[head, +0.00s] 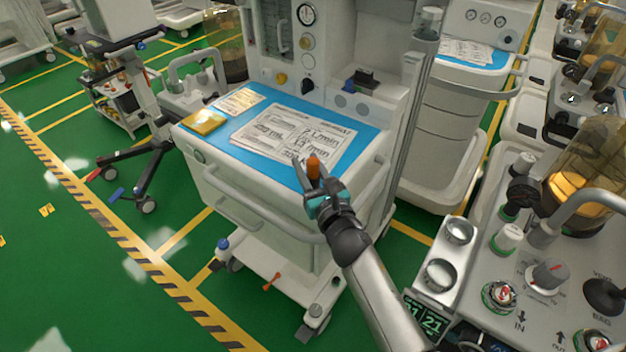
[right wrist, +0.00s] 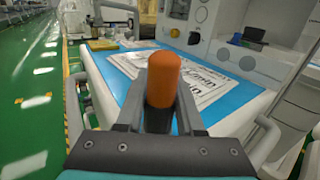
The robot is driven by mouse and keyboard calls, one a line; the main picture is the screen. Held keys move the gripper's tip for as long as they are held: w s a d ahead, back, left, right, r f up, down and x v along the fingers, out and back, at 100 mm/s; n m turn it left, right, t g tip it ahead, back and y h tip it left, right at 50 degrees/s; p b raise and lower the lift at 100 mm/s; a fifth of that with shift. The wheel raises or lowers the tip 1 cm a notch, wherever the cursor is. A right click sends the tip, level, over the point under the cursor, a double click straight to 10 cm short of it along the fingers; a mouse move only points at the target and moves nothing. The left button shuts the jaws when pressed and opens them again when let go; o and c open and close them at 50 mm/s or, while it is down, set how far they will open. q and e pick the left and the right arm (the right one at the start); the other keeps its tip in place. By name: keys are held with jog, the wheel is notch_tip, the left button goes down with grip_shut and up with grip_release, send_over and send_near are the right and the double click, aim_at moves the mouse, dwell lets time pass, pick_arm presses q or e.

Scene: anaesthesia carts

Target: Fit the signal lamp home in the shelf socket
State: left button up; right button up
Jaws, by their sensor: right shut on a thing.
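The signal lamp, an orange round-topped cylinder (head: 313,165), stands upright in my right gripper (head: 315,183). The right gripper is shut on its lower part. In the right wrist view the lamp (right wrist: 163,78) rises between the two grey fingers (right wrist: 160,112), with a dark lower part between them. The lamp is over the front edge of the cart's blue-topped shelf (head: 238,140); I cannot tell its exact height above it. I cannot make out the shelf socket in either view. My left gripper is not in view.
Printed sheets (head: 285,128) and a yellow packet (head: 204,122) lie on the blue top. A white rail (head: 262,215) runs along the cart's front. A second cart with knobs and an amber canister (head: 585,180) stands close at right. Green floor is open at left.

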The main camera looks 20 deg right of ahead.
grip_shut()
